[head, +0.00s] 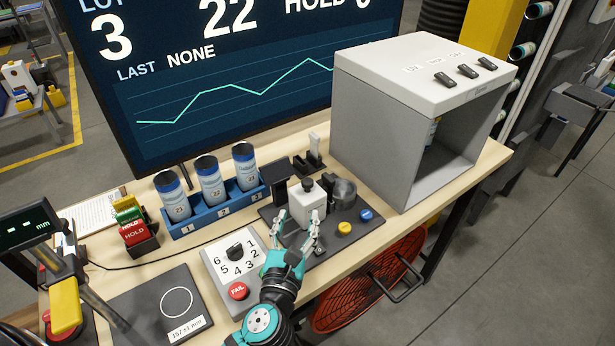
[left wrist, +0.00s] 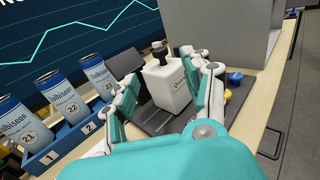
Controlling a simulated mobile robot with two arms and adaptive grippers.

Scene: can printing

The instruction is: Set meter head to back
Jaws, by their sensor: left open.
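The meter head looks to be the white block with a black knob on top (head: 306,201), upright on a dark base plate (head: 268,212). It also shows in the left wrist view (left wrist: 167,84). My left gripper (head: 299,222) is open, with its teal and white fingers in front of the block in the head view. In the left wrist view the fingers (left wrist: 163,82) appear on either side of the block; I cannot tell whether they touch it. A dark upright panel and a dark round part (head: 343,192) stand beside the block. My right gripper is not in view.
A blue rack (head: 219,214) holding three cans stands left of the plate. A grey dial box with a red FAIL button (head: 237,291) is close to my left arm. Yellow (head: 344,228) and blue (head: 366,215) buttons sit right. A grey open-fronted box (head: 385,140) stands at the back right.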

